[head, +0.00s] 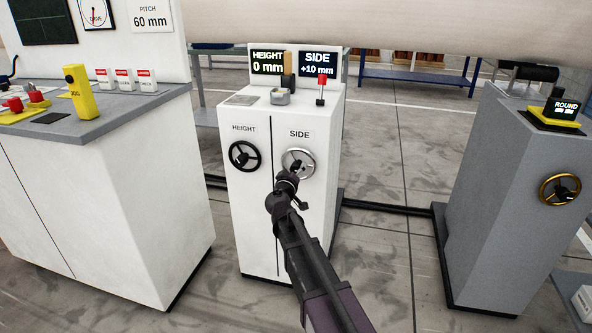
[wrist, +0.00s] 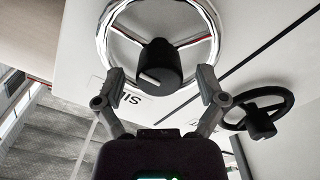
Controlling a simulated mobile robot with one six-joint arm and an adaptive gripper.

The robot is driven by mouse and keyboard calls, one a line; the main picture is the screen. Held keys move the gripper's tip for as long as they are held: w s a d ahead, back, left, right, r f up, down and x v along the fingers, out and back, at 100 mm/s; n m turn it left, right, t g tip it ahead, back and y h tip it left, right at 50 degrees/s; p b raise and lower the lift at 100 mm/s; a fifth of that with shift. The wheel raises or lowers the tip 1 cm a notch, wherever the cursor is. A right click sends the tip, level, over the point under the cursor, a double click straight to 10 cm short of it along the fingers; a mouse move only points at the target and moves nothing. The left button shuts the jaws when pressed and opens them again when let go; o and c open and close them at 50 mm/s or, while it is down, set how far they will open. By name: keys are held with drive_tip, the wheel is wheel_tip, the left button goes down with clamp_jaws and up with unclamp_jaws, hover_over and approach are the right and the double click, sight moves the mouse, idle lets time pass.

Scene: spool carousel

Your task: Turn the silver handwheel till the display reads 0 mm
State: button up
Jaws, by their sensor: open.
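The silver handwheel (head: 308,161) is on the front of the white cabinet, under the word SIDE. In the wrist view its bright rim (wrist: 212,20) and black hub knob (wrist: 160,68) fill the upper middle. The SIDE display (head: 318,65) reads +10 mm. My gripper (head: 290,178) is in front of the wheel's lower left part. In the wrist view my gripper (wrist: 160,80) is open, one finger on each side of the knob near the rim. I cannot tell whether the fingers touch the wheel.
A black handwheel (head: 244,156) under HEIGHT is close to the left; its display (head: 267,62) reads 0 mm. A red-topped lever (head: 321,90) stands on the cabinet top. A grey cabinet (head: 500,190) with a gold handwheel (head: 560,189) is at right. A white bench (head: 120,200) is at left.

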drive_tip(key=shift+w+d, duration=0.2)
drive_tip(key=shift+w, duration=0.25)
drive_tip(key=c, duration=1.1)
drive_tip(key=shift+c, duration=0.2)
drive_tip(key=shift+n, duration=0.3)
